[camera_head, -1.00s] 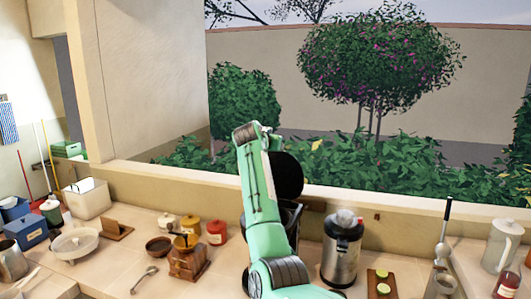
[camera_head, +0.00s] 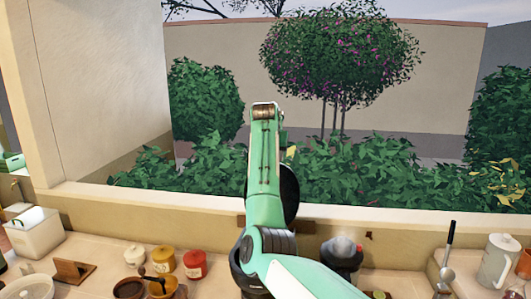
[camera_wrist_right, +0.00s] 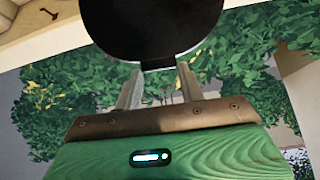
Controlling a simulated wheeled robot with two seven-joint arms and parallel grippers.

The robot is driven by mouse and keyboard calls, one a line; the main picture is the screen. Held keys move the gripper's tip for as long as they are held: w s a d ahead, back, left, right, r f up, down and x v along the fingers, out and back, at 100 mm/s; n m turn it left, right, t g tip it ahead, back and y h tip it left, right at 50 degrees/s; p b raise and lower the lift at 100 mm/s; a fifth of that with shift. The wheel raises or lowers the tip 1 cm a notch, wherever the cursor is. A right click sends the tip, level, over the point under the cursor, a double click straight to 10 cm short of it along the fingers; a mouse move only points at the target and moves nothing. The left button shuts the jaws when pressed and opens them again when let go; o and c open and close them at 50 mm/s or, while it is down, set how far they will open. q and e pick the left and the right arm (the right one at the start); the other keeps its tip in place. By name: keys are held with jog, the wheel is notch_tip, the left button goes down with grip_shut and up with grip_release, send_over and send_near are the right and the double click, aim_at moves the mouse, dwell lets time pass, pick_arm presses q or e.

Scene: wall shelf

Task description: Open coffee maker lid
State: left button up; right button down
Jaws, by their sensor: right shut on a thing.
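A round black lid (camera_wrist_right: 152,25) fills the top of the right wrist view. My right gripper (camera_wrist_right: 158,82) has its two fingers at the lid's near edge and is shut on its small tab. In the head view the lid (camera_head: 289,192) stands raised on edge, partly behind my green right arm. The right gripper's fingers are hidden in the head view. My left gripper is not in view.
Yellow (camera_head: 163,260) and red (camera_head: 194,264) jars stand left. The space above the ledge is open.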

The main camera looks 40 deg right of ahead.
jog(key=shift+r, duration=0.25)
jog(key=c, duration=1.2)
grip_release()
jog(key=shift+d, duration=0.1)
jog(key=o, duration=0.4)
jog(key=shift+s, duration=0.1)
jog(key=shift+c, duration=0.2)
jog(key=shift+s, duration=0.1)
jog(key=shift+a, duration=0.2)
jog(key=b+v, duration=0.6)
jog(key=v, duration=0.8)
